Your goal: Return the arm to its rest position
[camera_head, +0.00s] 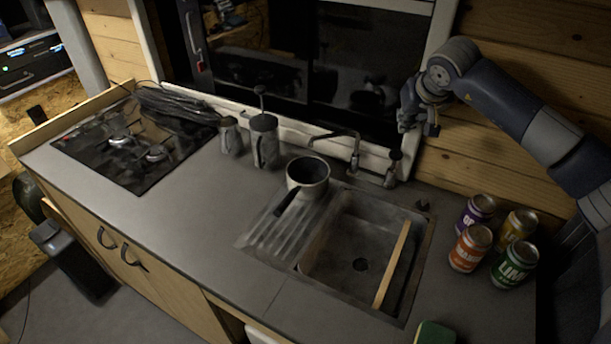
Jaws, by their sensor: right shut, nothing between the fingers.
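My right arm comes in from the right edge and is raised above the counter's back right part. My right gripper (416,118) is shut and empty, in front of the window frame and wood wall, above and to the right of the tap. It touches nothing that I can make out. My left gripper is not in view; a dark block low at the left edge may be part of my own body, but I cannot tell.
Several cans, one of them orange (470,248), stand right of the sink (330,250). A saucepan (307,176) sits on the drainer. The tap (353,150) rises behind the sink. The counter's front left is clear.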

